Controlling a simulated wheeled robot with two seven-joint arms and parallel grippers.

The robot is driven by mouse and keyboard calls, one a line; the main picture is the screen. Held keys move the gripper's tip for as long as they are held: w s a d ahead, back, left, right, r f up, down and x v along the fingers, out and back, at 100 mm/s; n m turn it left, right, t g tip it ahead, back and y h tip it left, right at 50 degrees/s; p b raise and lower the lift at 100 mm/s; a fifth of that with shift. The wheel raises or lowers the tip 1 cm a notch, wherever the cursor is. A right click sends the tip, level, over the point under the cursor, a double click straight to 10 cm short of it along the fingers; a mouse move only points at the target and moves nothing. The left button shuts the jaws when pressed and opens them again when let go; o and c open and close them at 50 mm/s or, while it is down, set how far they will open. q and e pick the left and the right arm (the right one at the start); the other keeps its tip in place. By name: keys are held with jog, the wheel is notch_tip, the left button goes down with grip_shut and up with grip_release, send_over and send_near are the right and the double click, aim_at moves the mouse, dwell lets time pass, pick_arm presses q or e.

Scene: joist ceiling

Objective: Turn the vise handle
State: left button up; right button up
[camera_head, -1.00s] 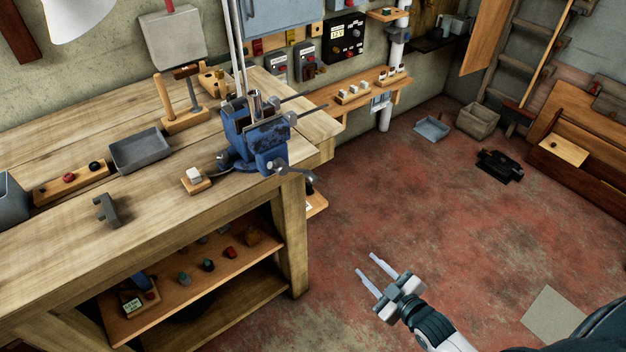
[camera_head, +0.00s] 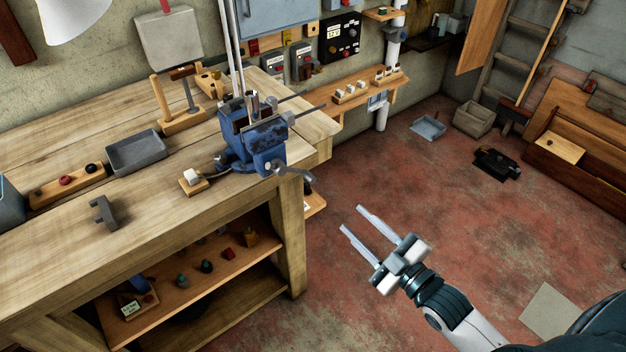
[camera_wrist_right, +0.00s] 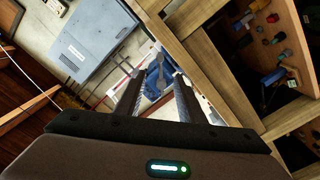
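The blue vise (camera_head: 255,140) is mounted at the right end of the wooden workbench (camera_head: 150,225). Its grey handle (camera_head: 297,171) sticks out at the front, toward the right, past the bench's edge. My right gripper (camera_head: 351,218) is open and empty, in the air over the floor, below and to the right of the handle and apart from it. In the right wrist view the vise (camera_wrist_right: 158,80) shows between the two open fingers (camera_wrist_right: 157,98), some distance beyond them. My left gripper is in neither view.
A grey tray (camera_head: 138,152), a small block on a wooden base (camera_head: 192,182) and a grey bracket (camera_head: 103,212) lie on the bench. A lower shelf (camera_head: 190,280) holds several small items. A wall shelf (camera_head: 350,98) stands behind. The red floor right of the bench is mostly clear.

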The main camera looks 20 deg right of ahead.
aim_at(314, 182)
jog(key=p+x, duration=0.4)
jog(key=x, duration=1.1)
jog(key=shift+w+a+r, duration=0.1)
jog(key=shift+w, duration=0.25)
jog(key=shift+w+a, duration=0.25)
jog(key=shift+w, duration=0.4)
grip_shut()
